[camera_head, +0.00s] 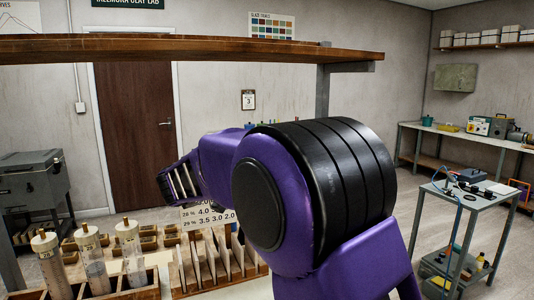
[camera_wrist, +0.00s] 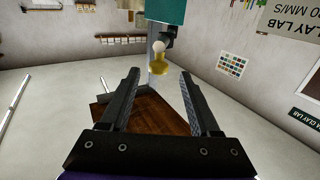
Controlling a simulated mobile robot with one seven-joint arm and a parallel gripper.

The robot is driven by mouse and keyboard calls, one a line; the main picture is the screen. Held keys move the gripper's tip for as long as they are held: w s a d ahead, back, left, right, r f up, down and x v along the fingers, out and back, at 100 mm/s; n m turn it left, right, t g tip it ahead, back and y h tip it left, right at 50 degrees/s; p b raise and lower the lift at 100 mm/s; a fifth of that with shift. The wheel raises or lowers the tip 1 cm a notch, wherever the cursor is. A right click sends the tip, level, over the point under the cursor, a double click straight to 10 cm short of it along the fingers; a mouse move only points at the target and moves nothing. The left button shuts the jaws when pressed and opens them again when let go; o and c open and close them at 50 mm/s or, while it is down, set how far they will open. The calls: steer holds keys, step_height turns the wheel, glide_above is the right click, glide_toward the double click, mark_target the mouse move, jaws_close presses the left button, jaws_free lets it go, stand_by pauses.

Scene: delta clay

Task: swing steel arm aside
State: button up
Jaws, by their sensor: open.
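My gripper (camera_wrist: 159,75) is open in the wrist view, with its two black fingers wide apart and nothing between them. In the head view its wrist end is at the middle left, above the bench, and my purple arm hides much behind it. I cannot make out a steel arm for certain. A grey steel post (camera_head: 323,92) with a bracket stands at the right end of the wooden shelf (camera_head: 190,49). In the wrist view, which is upside down, a grey post (camera_wrist: 150,50) stands beyond the fingertips, beside a yellow piece with a pale bulb (camera_wrist: 158,66).
Stoppered glass cylinders (camera_head: 131,255) stand in a wooden rack at the lower left. A rack of upright plates (camera_head: 210,262) and a number card (camera_head: 200,214) are close below my wrist. A grey cart (camera_head: 470,200) stands at the right. Open floor lies between.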

steer(key=v, duration=1)
